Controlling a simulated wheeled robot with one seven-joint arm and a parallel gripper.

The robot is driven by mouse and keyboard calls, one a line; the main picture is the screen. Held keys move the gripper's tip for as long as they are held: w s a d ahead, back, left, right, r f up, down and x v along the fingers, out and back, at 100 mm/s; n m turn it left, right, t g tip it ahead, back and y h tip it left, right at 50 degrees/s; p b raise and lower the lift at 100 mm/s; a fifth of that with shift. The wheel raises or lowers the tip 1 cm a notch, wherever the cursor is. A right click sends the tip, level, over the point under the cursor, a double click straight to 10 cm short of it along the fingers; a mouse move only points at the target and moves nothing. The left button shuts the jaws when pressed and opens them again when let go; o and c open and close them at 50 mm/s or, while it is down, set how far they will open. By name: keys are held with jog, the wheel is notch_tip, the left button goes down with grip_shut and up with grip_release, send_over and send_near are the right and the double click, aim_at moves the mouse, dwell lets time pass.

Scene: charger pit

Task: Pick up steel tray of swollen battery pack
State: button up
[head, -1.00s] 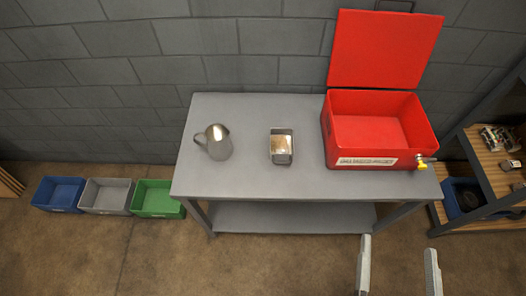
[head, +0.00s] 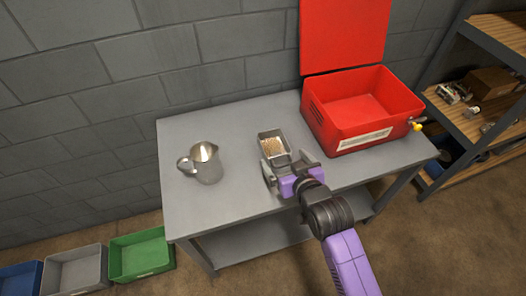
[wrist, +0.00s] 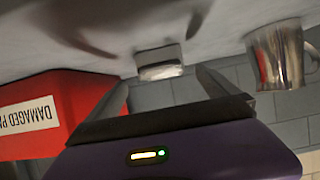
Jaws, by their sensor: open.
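The small steel tray (head: 273,146) with a tan, speckled content sits on the grey table (head: 225,122), between the steel jug and the red box. My gripper (head: 284,172) is at the tray's near side, its fingers apart. In the wrist view, which is upside down, the tray (wrist: 160,68) shows ahead between the two open fingers (wrist: 165,90), with a gap in front of them. The head view does not show clearly whether a finger touches the tray. Nothing is held.
A steel jug (head: 206,163) stands left of the tray. An open red box (head: 345,128) with its lid raised stands to the right; its label reads "DAMAGED" in part. Green (head: 140,257) and grey bins (head: 75,270) are on the floor left. A shelf (head: 478,110) stands right.

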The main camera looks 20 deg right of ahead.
aim_at(274, 145)
jog(key=x, duration=0.3)
jog(key=b+x, duration=0.1)
jog(key=x, duration=0.3)
jog(key=shift+w+a+r, duration=0.1)
jog(key=shift+w, duration=0.25)
jog(key=c, duration=1.5)
jog(key=shift+r, duration=0.1)
jog(key=shift+c, duration=0.5)
jog(key=shift+r, duration=0.1)
